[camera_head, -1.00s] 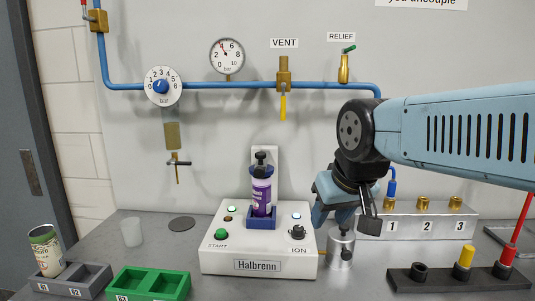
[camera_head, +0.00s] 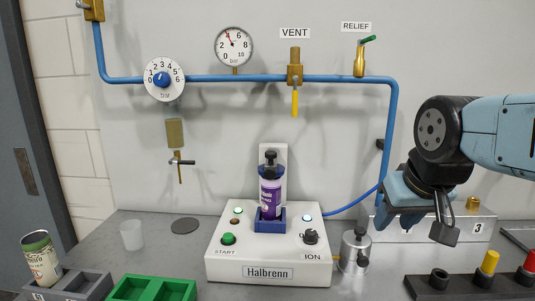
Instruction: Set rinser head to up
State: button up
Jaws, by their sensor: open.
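The white Halbrenn machine (camera_head: 222,246) stands on the bench in the middle. A purple can (camera_head: 270,197) stands upright in its blue holder (camera_head: 268,224). A black head (camera_head: 271,157) sits at the top of the can, in front of a light upright plate; I take this to be the rinser head, and it looks low, at the can's top. My gripper (camera_head: 418,222) is open, to the right of the machine and apart from it, in front of the numbered block. I see nothing between its fingers.
A metal cylinder (camera_head: 354,251) stands just right of the machine. A black rack (camera_head: 455,286) with coloured plugs is at the front right, and green (camera_head: 153,288) and grey (camera_head: 75,286) trays at the front left. Blue pipe (camera_head: 215,79) runs along the wall above.

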aim_at(271, 169)
jog(key=u, duration=0.1)
jog(key=k, duration=1.05)
jog(key=u, duration=0.4)
jog(key=i, duration=1)
jog(key=z, duration=0.05)
